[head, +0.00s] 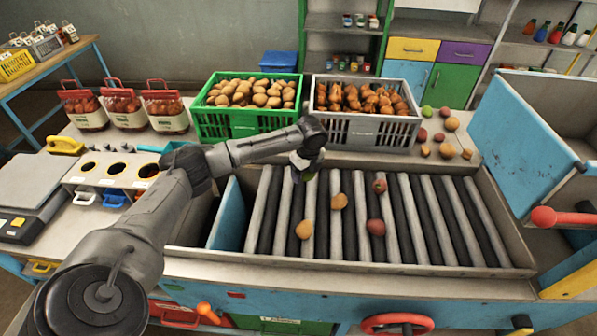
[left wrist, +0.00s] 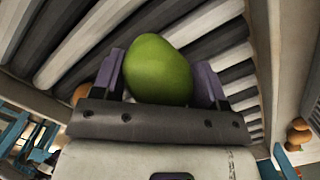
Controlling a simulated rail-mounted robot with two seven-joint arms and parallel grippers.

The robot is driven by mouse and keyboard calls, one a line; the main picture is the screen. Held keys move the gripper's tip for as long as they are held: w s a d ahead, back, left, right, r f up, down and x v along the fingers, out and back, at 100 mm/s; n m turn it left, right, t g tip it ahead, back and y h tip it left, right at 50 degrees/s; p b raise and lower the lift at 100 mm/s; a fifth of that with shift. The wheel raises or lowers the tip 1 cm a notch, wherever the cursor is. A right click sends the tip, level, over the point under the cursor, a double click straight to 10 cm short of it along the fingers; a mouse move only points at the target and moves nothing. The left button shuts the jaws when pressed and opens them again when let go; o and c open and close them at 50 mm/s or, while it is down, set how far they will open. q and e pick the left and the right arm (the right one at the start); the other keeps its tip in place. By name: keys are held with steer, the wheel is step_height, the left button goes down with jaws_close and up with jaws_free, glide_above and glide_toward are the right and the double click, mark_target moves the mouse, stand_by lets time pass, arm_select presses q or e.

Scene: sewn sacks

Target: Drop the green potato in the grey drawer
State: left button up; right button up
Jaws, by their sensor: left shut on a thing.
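The green potato (left wrist: 158,70) sits between the two purple-grey fingers of my left gripper (left wrist: 160,85) in the left wrist view, and the fingers are shut on it. In the head view my left gripper (head: 306,166) hangs over the left part of the roller bed, and only a small bit of green shows under it. I cannot identify the grey drawer for sure. A white box with three round holes (head: 112,172) has a pale handle (head: 85,195) and a blue handle (head: 115,197) at its front. My right gripper is not in view.
The roller bed (head: 435,220) holds several brown and reddish potatoes. A green crate (head: 245,125) and a grey crate (head: 365,132), both full, stand behind it. Several loose potatoes lie at the back right. A scale (head: 35,185) stands at the left.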

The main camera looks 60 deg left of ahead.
arm_select(q)
steer(key=w+d+r+p, duration=0.1)
steer(key=d+r, duration=0.4)
steer(key=d, duration=0.3)
steer(key=shift+w, duration=0.15)
steer(key=shift+d, duration=0.2)
